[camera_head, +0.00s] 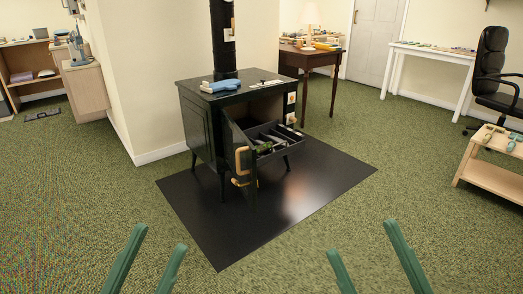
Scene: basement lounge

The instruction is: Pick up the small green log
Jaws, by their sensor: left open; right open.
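A small green object (264,147), which looks like the green log, lies in a dark tray (290,143) at the front of the black stove (203,132). It is small in the picture and partly hidden by the tray's edge and the stove door. My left gripper (160,239) is open and empty at the bottom left, well short of the stove. My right gripper (361,239) is open and empty at the bottom right, also apart from everything.
The stove door (240,165) stands open with pale handles. The stove is on a dark floor mat (300,195). A blue object (220,86) lies on the stove top. A low wooden table (492,178) is at the right. Green carpet between me and the mat is clear.

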